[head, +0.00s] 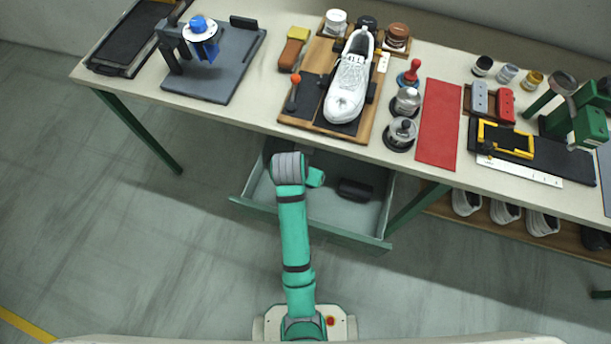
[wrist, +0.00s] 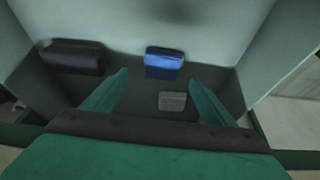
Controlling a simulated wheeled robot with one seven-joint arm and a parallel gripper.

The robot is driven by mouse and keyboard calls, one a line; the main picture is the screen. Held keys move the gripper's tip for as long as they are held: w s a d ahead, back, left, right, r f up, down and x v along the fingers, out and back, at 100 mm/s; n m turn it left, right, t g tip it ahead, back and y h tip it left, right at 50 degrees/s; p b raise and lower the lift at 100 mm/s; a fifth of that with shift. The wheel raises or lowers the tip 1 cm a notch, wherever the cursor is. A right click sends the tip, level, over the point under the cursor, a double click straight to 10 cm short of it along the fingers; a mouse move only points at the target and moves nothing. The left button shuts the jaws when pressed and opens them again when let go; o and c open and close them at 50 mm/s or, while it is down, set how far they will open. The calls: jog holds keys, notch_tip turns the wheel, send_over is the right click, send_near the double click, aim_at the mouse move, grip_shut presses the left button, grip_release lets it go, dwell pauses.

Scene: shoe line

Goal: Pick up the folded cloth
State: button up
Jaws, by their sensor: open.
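A blue folded-looking piece (wrist: 164,62), which looks like the folded cloth, lies on the drawer floor in the wrist view. It is just beyond the gap between my fingertips and apart from them. My gripper (wrist: 158,82) is open and empty, its two green fingers pointing down into the drawer. A small grey block (wrist: 172,101) lies nearer, between the fingers in the picture. In the head view my arm reaches over the open drawer (head: 312,228) and hides the blue piece; the fingertips cannot be made out there.
A dark rounded object (wrist: 72,57) lies in the drawer, left in the wrist view; it also shows in the head view (head: 355,190). The drawer walls close in around my gripper. The workbench (head: 262,112) overhangs the back, bearing a white shoe (head: 350,78) and a red mat (head: 438,125).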

jog(key=shift+x, duration=2.85)
jog(key=shift+a, duration=0.2)
jog(key=shift+c, duration=0.7)
jog(key=c, duration=1)
